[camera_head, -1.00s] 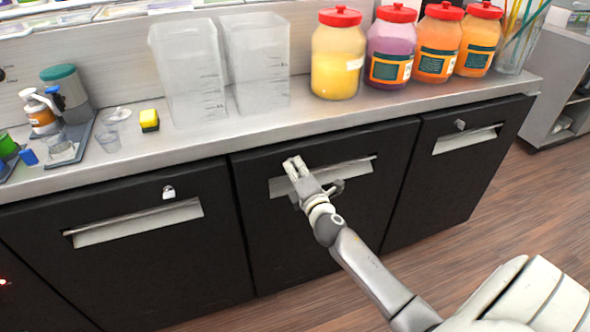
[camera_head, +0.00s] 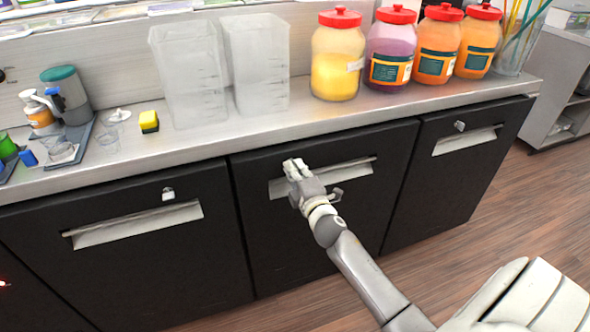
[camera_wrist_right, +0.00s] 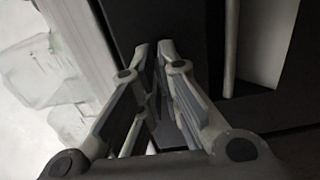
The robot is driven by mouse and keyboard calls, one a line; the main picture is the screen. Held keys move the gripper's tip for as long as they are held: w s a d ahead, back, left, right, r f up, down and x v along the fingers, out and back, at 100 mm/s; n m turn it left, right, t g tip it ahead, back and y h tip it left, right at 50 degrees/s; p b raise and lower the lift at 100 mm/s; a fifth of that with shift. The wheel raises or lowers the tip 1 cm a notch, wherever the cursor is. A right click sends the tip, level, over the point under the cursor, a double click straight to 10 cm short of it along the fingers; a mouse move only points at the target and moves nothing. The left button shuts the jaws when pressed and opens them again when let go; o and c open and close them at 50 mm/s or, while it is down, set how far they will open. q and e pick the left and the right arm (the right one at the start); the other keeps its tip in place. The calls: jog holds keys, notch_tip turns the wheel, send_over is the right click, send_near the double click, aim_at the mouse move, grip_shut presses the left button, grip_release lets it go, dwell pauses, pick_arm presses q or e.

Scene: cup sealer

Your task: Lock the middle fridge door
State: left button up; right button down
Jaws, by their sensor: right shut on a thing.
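The middle fridge door (camera_head: 290,240) is dark and looks closed, flush with its neighbours. It has a wide recessed handle (camera_head: 352,171) near its top. My right gripper (camera_head: 291,165) is at the upper edge of this door, left of centre and above the handle recess. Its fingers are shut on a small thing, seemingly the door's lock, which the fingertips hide. In the right wrist view the two fingers (camera_wrist_right: 153,47) come close together against the dark door front, with the pale handle strip (camera_wrist_right: 231,45) to their right. My left gripper is not in view.
The left door has a small silver lock (camera_head: 168,193), and the right door has one too (camera_head: 460,125). The counter (camera_head: 330,117) above holds clear containers (camera_head: 190,80), a yellow sponge (camera_head: 149,121) and several red-lidded jars (camera_head: 337,55). Open floor lies at right.

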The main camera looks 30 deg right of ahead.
jog(key=c, duration=1.7)
grip_release()
jog(key=shift+o, duration=0.3)
jog(key=v, duration=1.2)
